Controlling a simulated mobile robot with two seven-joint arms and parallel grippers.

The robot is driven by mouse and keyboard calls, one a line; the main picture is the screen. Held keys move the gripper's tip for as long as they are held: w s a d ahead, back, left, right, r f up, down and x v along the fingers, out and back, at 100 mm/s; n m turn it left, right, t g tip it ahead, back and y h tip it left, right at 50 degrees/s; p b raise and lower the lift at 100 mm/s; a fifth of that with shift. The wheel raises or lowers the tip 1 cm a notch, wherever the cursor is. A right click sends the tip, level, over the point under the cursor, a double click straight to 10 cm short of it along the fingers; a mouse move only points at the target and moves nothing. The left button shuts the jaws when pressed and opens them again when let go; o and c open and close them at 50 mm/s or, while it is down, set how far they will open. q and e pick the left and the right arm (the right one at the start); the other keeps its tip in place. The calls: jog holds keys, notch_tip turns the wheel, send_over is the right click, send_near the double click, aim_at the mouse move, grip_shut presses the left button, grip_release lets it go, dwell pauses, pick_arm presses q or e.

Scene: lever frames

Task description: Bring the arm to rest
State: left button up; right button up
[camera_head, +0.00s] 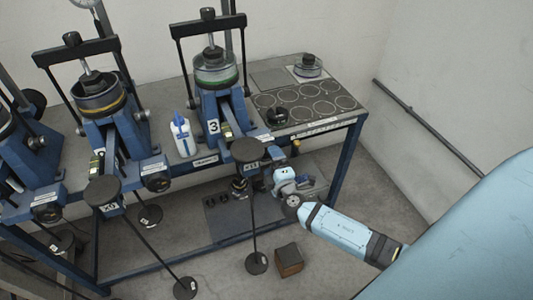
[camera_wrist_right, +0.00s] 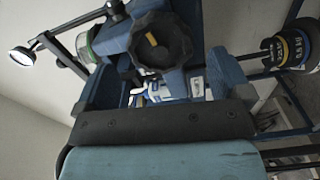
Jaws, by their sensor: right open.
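My right arm (camera_head: 345,235) is light blue and comes in from the lower right of the head view. My right gripper (camera_head: 276,174) is at its end, in front of the third lever frame (camera_head: 208,108), close to the black disc (camera_head: 248,150) on the beam end. In the right wrist view the right gripper (camera_wrist_right: 160,82) is open, its two blue fingers apart. A black knob (camera_wrist_right: 160,40) with a yellow mark shows ahead, between and beyond the fingers. I cannot tell whether they touch it. My left gripper is not in view.
Further lever frames (camera_head: 100,105) stand left on the bench. A white-blue bottle (camera_head: 183,138) stands beside frame 3. The bench's right end has a panel with round recesses (camera_head: 306,100). Weight hangers (camera_head: 255,262) hang in front, near a brown block (camera_head: 289,260). Floor at right is clear.

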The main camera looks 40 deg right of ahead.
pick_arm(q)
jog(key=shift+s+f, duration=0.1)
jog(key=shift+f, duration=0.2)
pick_arm(e)
jog(key=shift+s+a, duration=0.1)
jog(key=shift+s, duration=0.4)
pick_arm(q)
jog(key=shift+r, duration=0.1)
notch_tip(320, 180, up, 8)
jog(key=p, duration=0.8)
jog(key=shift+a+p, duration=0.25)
jog(key=shift+p, duration=0.05)
pick_arm(e)
jog(key=s+a+m+g+y, duration=0.3)
jog(key=s+a+m, duration=0.2)
jog(key=s, duration=0.5)
jog(key=s+a+m+g+y, duration=0.3)
jog(key=s+a+m, duration=0.3)
jog(key=s+a, duration=0.4)
jog(key=shift+s+a+r+y, duration=0.15)
jog(key=shift+s+a+y, duration=0.15)
jog(key=shift+s+y, duration=0.4)
